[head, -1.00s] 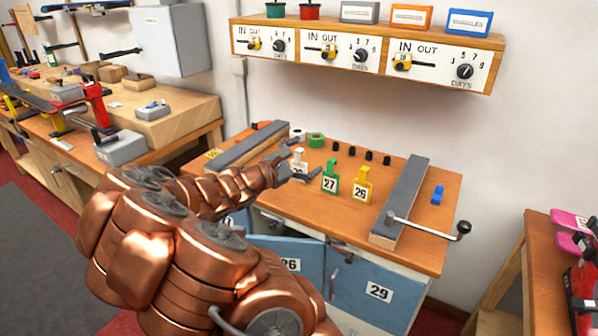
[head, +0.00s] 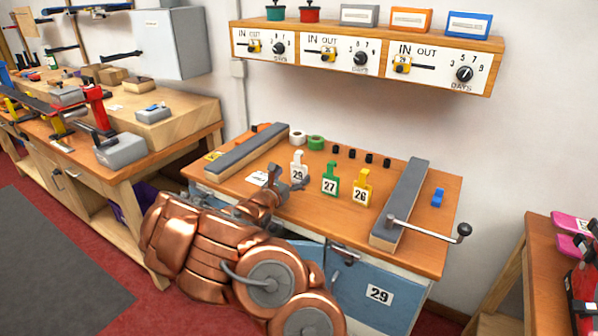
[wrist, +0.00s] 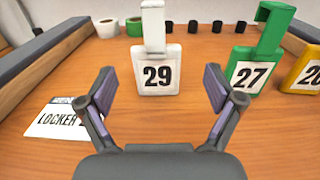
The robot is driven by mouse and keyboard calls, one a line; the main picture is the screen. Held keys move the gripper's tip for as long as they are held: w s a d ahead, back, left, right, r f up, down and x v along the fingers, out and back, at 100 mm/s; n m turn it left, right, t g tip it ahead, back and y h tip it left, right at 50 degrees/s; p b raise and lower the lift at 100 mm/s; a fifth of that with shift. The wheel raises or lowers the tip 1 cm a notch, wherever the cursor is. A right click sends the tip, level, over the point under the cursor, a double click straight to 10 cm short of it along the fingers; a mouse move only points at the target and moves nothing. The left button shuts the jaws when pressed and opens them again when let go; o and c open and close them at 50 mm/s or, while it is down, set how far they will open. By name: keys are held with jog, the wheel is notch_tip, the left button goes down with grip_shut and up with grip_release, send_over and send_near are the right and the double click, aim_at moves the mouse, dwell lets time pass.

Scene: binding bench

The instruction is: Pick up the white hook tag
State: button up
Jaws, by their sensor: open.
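The white hook tag (head: 299,168) stands upright on the wooden bench top (head: 232,180), marked 29. In the wrist view the white hook tag (wrist: 157,75) is straight ahead, centred between the fingers and a little beyond their tips. My gripper (wrist: 159,85) is open and empty, low over the bench. In the head view my gripper (head: 288,186) is just in front of the tag, partly hidden by my own arm. A green hook tag (head: 330,178) marked 27 and a yellow hook tag (head: 362,187) marked 26 stand to its right.
A printed locker card (wrist: 60,119) lies flat left of my gripper. Grey-topped bars (head: 402,202) border the bench, one with a crank handle (head: 464,230). White and green tape rolls (head: 316,142) and several black pegs (head: 352,152) are behind the tags.

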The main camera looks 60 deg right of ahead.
aim_at(298, 169)
jog(key=shift+w+d+f+p, duration=0.15)
jog(key=shift+d+p, duration=0.15)
jog(key=shift+d, duration=0.55)
jog(key=shift+w+d+r+p, duration=0.15)
jog(key=shift+d+p, duration=0.15)
jog(key=shift+d, duration=0.55)
jog(key=shift+w+d+f+p, duration=0.15)
jog(key=shift+d+p, duration=0.15)
jog(key=shift+d, duration=0.55)
jog(key=c, duration=1.1)
